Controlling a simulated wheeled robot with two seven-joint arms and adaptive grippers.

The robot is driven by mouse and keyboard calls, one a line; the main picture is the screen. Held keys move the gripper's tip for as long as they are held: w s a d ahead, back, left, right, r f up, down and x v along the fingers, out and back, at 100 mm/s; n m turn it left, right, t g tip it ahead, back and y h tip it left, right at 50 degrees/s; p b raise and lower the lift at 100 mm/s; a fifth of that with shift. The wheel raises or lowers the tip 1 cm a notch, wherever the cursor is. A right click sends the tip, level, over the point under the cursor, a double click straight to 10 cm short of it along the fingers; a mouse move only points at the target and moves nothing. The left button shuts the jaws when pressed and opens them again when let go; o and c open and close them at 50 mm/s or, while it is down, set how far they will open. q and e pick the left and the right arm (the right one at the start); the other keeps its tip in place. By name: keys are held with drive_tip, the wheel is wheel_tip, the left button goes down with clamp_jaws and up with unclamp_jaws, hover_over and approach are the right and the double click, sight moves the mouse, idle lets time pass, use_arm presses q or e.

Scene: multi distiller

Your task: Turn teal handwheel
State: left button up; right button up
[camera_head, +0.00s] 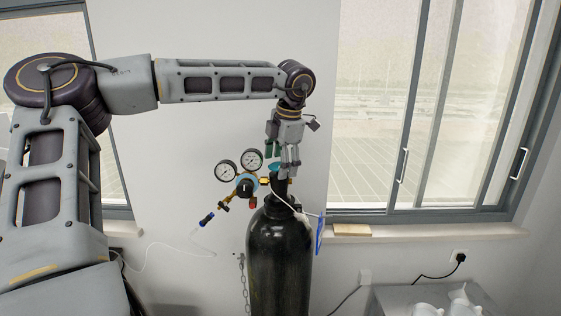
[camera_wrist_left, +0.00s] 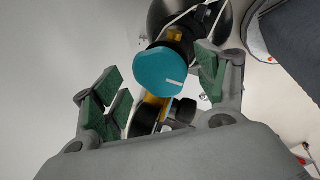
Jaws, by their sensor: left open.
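The teal handwheel (camera_head: 274,166) sits on top of a tall black gas cylinder (camera_head: 279,262), which stands upright against the wall. In the left wrist view the handwheel (camera_wrist_left: 162,70) is a round teal disc with a short white mark near its right side. My left gripper (camera_head: 283,160) points down over the cylinder top, and its fingers partly cover the handwheel. In the left wrist view my left gripper (camera_wrist_left: 162,92) is open, with green pads on both sides of the handwheel and visible space between them. My right gripper is not in view.
A regulator (camera_head: 245,187) with two round gauges (camera_head: 238,165) is attached left of the cylinder top. A chain (camera_head: 243,283) hangs beside the cylinder. A window ledge (camera_head: 420,233) and a grey surface with white vessels (camera_head: 447,303) are to the right.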

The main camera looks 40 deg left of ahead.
use_arm(q)
drive_tip(key=shift+d+r, duration=0.1)
drive_tip(key=c, duration=1.1)
drive_tip(key=shift+n, duration=0.7)
drive_tip(key=shift+c, duration=0.3)
drive_tip(key=o, duration=1.2)
drive_tip(key=shift+w+a, duration=0.1)
drive_tip(key=shift+a, duration=0.2)
drive_tip(key=shift+c, duration=0.2)
drive_tip(key=shift+d, duration=0.3)
drive_tip(key=shift+v, duration=0.85)
drive_tip(key=w+v, duration=0.1)
drive_tip(key=v, duration=0.9)
drive_tip(key=shift+s, duration=0.3)
